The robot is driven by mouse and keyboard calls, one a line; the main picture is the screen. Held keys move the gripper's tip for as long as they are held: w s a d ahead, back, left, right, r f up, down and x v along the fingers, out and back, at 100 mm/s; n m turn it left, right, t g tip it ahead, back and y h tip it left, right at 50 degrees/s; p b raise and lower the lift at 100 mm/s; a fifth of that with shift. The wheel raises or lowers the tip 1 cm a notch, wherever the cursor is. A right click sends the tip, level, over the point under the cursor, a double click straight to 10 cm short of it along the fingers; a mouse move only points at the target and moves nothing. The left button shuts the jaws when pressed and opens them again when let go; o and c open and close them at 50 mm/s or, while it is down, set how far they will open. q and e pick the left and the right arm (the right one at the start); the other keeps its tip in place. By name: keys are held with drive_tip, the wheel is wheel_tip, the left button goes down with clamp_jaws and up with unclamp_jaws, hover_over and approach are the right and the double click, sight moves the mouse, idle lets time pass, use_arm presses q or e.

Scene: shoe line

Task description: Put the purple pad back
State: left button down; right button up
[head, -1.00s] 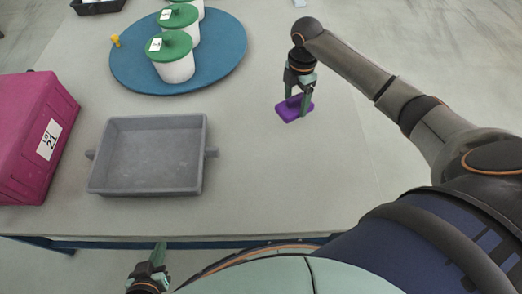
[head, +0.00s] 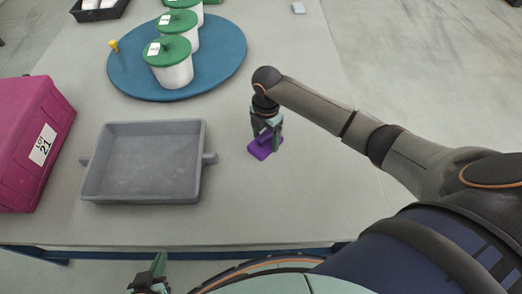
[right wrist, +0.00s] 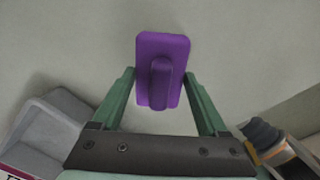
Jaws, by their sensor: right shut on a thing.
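The purple pad (head: 264,146) is a flat block with a raised grip on one face. My right gripper (head: 266,131) is shut on it, right of the grey tray. In the right wrist view the pad (right wrist: 175,55) shows between the two green fingers of the gripper (right wrist: 161,80). Whether the pad touches the table or hangs just above it is hard to tell. My left gripper (head: 152,273) is at the bottom edge of the head view, off the table's front edge, and whether its jaws are open cannot be made out.
The grey tray (head: 143,195) is empty. A magenta box (head: 30,140) labelled LOT 21 stands at the left. A blue round mat (head: 200,85) holds white pots with green lids (head: 168,50) and a yellow peg (head: 114,46). The table right of the pad is clear.

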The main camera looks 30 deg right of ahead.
sight(261, 150)
drive_tip(key=shift+a+f, duration=0.45)
drive_tip(key=shift+f, duration=0.1)
drive_tip(key=shift+s+a+f, duration=0.1)
drive_tip(key=shift+a+f, duration=0.15)
wheel_tip(261, 150, down, 3)
drive_tip(key=shift+a+f+b, duration=0.15)
drive_tip(key=shift+f+b, duration=0.05)
drive_tip(key=shift+b, duration=0.35)
drive_tip(key=shift+f, duration=0.1)
drive_tip(key=o, duration=1.1)
